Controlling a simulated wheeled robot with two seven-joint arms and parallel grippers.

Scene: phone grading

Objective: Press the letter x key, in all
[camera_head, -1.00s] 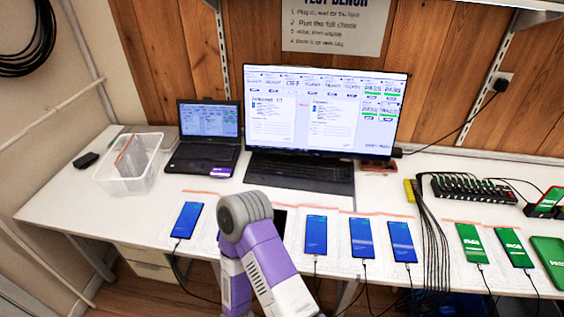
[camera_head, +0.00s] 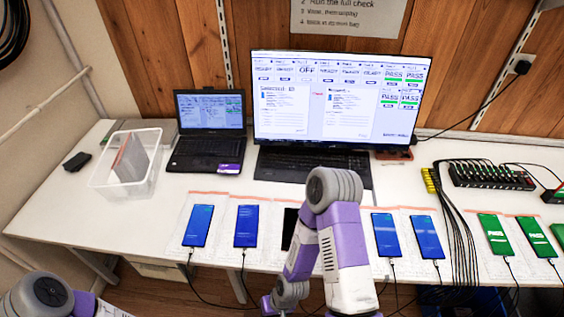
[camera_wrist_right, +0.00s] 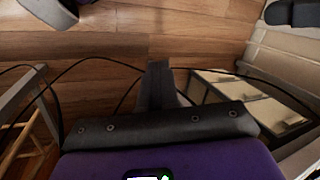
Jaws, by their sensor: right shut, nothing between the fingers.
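A black desktop keyboard (camera_head: 285,165) lies on the white bench in front of the large monitor. The laptop (camera_head: 210,130) left of it has its own keyboard. The keys are too small to read, so I cannot pick out the x key. My right arm stands in front of the bench in the head view, its rounded joint just below the keyboard's right part. In the right wrist view my right gripper (camera_wrist_right: 158,85) has its dark fingers together and empty, over the wooden floor. My left arm shows only at the bottom left corner of the head view; its gripper is outside the picture.
Blue-screen phones (camera_head: 245,226) and a dark one (camera_head: 290,228) lie along the bench's front, with cables hanging down. Green PASS phones (camera_head: 495,233) lie at the right. A clear bin (camera_head: 128,180) stands left. The monitor (camera_head: 340,100) shows several status tiles. Drawers (camera_wrist_right: 235,95) stand below.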

